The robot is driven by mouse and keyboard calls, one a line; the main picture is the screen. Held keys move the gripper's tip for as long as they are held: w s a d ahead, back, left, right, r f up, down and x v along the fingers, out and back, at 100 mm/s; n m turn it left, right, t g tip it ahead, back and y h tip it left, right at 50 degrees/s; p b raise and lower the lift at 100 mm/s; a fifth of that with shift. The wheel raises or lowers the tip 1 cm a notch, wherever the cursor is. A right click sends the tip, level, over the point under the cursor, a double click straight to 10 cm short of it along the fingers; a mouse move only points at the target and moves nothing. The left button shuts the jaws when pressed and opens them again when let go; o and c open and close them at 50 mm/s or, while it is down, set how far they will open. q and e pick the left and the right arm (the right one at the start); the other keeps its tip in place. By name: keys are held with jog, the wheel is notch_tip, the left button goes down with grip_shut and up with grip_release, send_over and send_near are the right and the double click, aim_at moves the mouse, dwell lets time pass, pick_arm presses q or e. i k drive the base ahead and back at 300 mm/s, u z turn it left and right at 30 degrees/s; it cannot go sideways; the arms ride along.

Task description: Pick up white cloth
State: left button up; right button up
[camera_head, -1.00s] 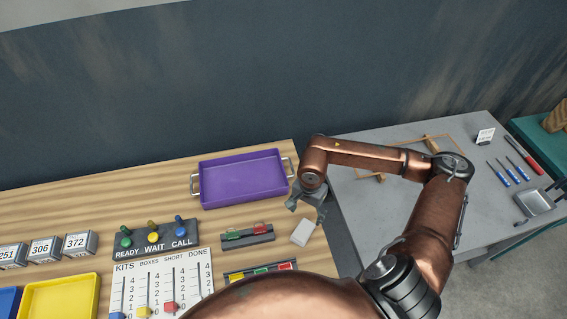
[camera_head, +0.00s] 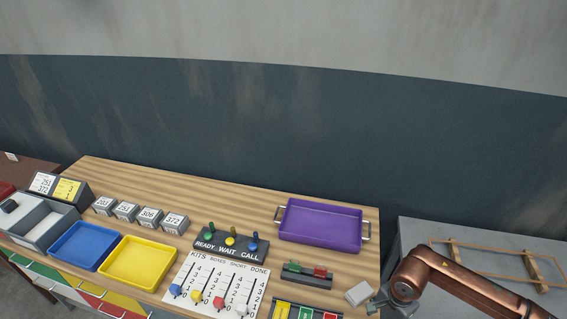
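A small pale, flat, block-like piece (camera_head: 358,293), which may be the folded white cloth, lies on the wooden table near its right end. No other cloth shows. My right gripper (camera_head: 376,302) is low in the picture, just right of this piece. My copper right arm comes in from the lower right. My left gripper is not in view.
A purple tray (camera_head: 321,226) with side handles stands behind the piece. A READY/WAIT/CALL panel (camera_head: 231,243), yellow tray (camera_head: 139,261) and blue tray (camera_head: 84,245) lie farther left. A grey table (camera_head: 480,243) is at right.

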aim_at(356, 296)
jog(key=u, duration=0.05)
jog(key=k, duration=1.4)
jog(key=z, duration=0.05)
